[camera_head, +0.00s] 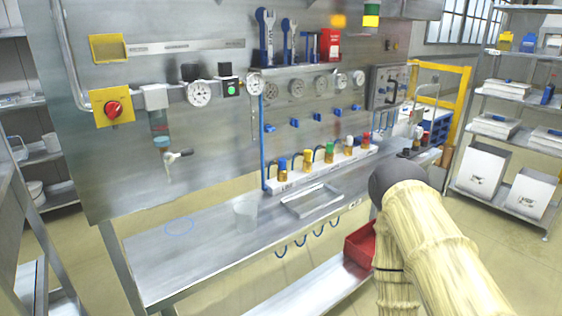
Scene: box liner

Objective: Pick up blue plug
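A plug with a blue top and a brass-coloured lower part (282,165) stands upright at the left end of a white strip (320,170) on the steel bench. Several similar plugs with other top colours stand in a row to its right, among them an orange one (308,157), a green one (329,151) and a red one (366,138). My arm, in a cream cover with a dark grey rounded part, fills the lower right, apart from the blue plug in the picture. My gripper does not show.
A clear cup (246,214), a shallow metal tray (312,200) and a blue ring (180,227) lie on the bench. A steel panel (200,140) with gauges rises behind. A red bin (360,244) sits below. The bench's left part is mostly clear.

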